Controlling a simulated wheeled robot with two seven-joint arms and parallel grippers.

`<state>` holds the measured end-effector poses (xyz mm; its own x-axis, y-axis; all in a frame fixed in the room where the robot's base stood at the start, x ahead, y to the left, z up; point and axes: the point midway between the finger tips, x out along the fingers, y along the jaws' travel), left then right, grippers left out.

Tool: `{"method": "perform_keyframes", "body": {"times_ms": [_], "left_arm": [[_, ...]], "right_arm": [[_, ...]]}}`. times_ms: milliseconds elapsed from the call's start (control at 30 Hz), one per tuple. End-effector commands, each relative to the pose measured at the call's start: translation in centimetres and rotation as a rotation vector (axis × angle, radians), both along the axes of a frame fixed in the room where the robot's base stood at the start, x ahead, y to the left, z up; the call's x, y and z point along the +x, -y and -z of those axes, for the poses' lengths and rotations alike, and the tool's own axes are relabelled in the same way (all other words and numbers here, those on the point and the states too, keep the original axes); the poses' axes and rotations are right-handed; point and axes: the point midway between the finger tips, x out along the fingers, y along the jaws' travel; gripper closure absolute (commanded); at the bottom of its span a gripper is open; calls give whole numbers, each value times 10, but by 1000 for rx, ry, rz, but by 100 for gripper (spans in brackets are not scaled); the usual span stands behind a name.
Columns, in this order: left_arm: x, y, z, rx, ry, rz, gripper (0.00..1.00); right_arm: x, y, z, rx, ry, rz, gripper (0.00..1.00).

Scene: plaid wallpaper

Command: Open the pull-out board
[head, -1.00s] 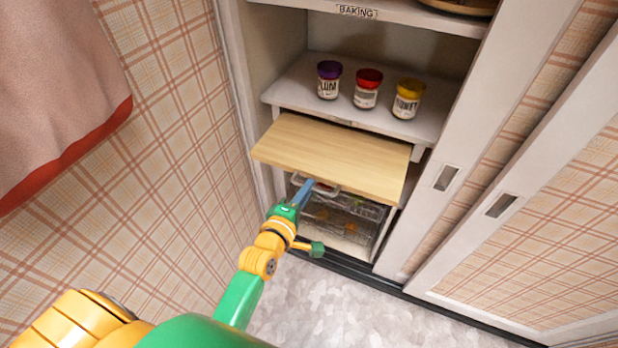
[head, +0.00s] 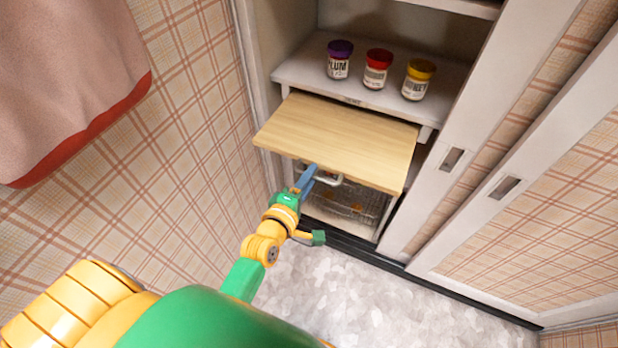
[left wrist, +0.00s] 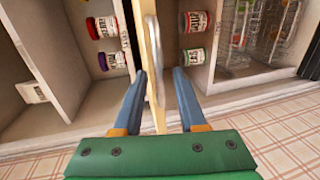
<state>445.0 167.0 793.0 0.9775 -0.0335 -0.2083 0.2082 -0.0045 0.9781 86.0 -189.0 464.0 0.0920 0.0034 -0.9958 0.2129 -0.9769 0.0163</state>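The pull-out board (head: 340,140) is a light wooden panel that sticks out of the cabinet below the jar shelf. A metal handle (head: 328,180) shows at its front edge. My left gripper (head: 308,179) is at this handle, its blue fingers pointing at the board's front. In the left wrist view the board (left wrist: 145,25) appears edge-on, with the handle (left wrist: 154,62) in front of it. The fingers of the left gripper (left wrist: 160,80) are apart, one on each side of the handle, with a clear gap at the right finger. My right gripper is not in view.
Purple-, red- and yellow-lidded jars (head: 376,70) stand on the shelf (head: 310,72) above the board. Wire baskets (head: 350,205) sit below it. A sliding door (head: 455,150) is close on the right, a plaid wall (head: 200,100) on the left. The floor (head: 340,290) in front is clear.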

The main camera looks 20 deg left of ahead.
Motion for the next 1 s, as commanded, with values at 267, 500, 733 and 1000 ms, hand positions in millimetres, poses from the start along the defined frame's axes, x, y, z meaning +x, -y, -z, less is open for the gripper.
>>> {"method": "perform_keyframes", "body": {"times_ms": [267,500,733,1000], "left_arm": [[-17,-1,-3,0,-2,0,59],[-61,-2,-12,0,-3,0,59],[-69,-2,-15,0,0,0,59],[-69,-2,-14,1,-1,0,59]], "right_arm": [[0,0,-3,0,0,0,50],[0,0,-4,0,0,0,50],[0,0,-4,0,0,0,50],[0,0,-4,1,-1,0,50]]}}
